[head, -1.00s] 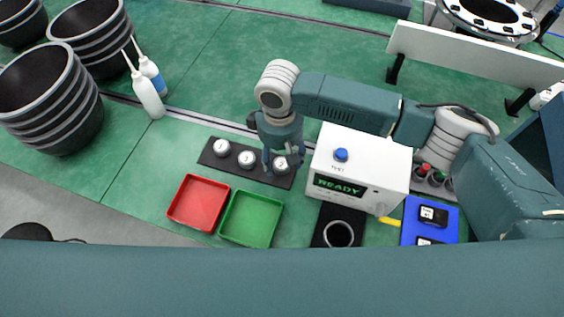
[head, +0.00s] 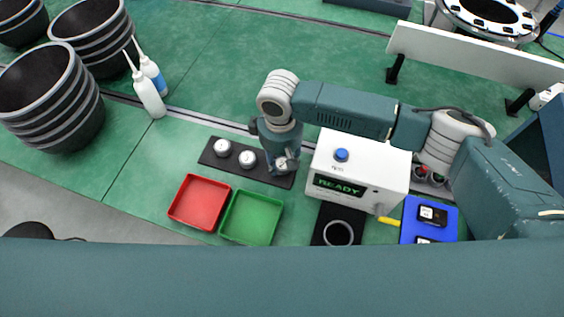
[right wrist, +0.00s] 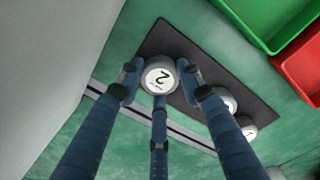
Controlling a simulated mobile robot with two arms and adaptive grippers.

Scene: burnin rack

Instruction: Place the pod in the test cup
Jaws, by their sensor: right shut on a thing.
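My right gripper (head: 284,166) points down at the right end of the dark strip (head: 207,158). Its fingers are shut around a round pale pod (right wrist: 157,79), whose top is marked 2 in the right wrist view. Whether this pod still touches the strip I cannot tell. Two more pods, a left one (head: 222,147) and a middle one (head: 247,158), stand on the strip. The test cup (head: 338,233) is a ringed dark opening on a black plate, in front of the white tester (head: 362,168) with the green READY display. My left gripper is not in view.
A red tray (head: 199,203) and a green tray (head: 251,218) lie in front of the strip. A blue tray (head: 447,217) with dark blocks lies right of the tester. White bottles (head: 147,94) and black buckets (head: 50,98) stand at the left.

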